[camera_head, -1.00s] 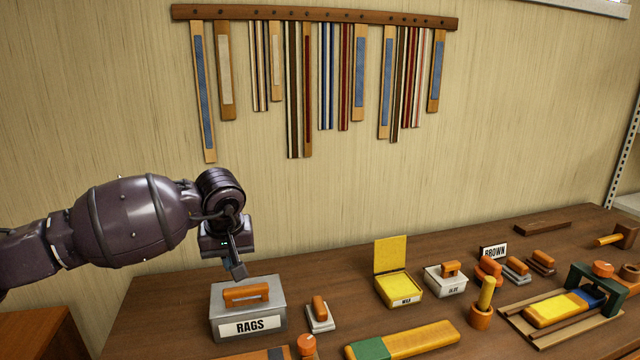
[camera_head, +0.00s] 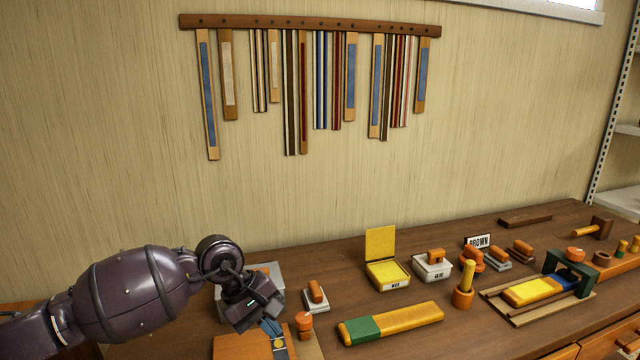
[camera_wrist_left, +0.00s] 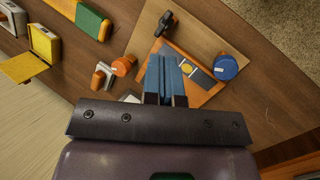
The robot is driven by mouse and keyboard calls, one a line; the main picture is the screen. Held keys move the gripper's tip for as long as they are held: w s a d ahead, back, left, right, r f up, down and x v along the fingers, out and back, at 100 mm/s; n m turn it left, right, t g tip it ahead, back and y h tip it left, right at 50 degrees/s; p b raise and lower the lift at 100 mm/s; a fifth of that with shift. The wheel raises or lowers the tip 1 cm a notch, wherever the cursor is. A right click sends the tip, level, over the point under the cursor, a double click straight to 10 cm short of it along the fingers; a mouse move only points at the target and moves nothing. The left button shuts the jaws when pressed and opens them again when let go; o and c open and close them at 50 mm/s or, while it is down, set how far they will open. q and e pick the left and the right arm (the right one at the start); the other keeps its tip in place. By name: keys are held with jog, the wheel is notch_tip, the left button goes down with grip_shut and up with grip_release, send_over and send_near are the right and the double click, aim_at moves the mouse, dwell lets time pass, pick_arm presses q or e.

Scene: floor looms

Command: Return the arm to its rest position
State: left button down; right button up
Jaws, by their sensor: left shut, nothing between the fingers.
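My left arm comes in from the lower left. My left gripper (camera_head: 273,329) is shut and empty, pointing down over the near left part of the bench. In the left wrist view its blue fingertips (camera_wrist_left: 166,65) are together above an orange panel on a wooden board (camera_wrist_left: 200,40). Whether they touch it I cannot tell. The grey rags box (camera_head: 274,270) is behind the gripper and mostly hidden by it. My right gripper is not in view.
Near the fingers are an orange knob (camera_wrist_left: 122,65), a blue knob (camera_wrist_left: 226,68) and a black piece (camera_wrist_left: 166,22).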

pick_arm(q)
jog(key=s+d+f+n+h, duration=0.1)
jog(key=s+d+n+h, duration=0.7)
jog(key=n+h, duration=0.25)
jog(key=s+a+f+m+t+y, duration=0.1)
jog(key=a+f+m+t+y, duration=0.35)
jog(key=m, duration=0.65)
jog(key=s+a+f+m+t+y, duration=0.1)
jog(key=a+f+m+t+y, duration=0.15)
jog(key=a+m+t, duration=0.65)
jog(key=s+a+f+m+t+y, duration=0.1)
jog(key=a+f+m+t+y, duration=0.2)
jog(key=m, duration=1)
jog(key=s+a+f+n+g+y, duration=0.5)
jog(key=s+a+f+n, duration=0.5)
jog(key=s+f+n, duration=0.3)
jog(key=shift+s+f+n+y, duration=0.3)
jog(key=shift+s+n+y, duration=0.25)
jog(key=shift+s+n, duration=0.45)
jog(key=shift+w, duration=0.1)
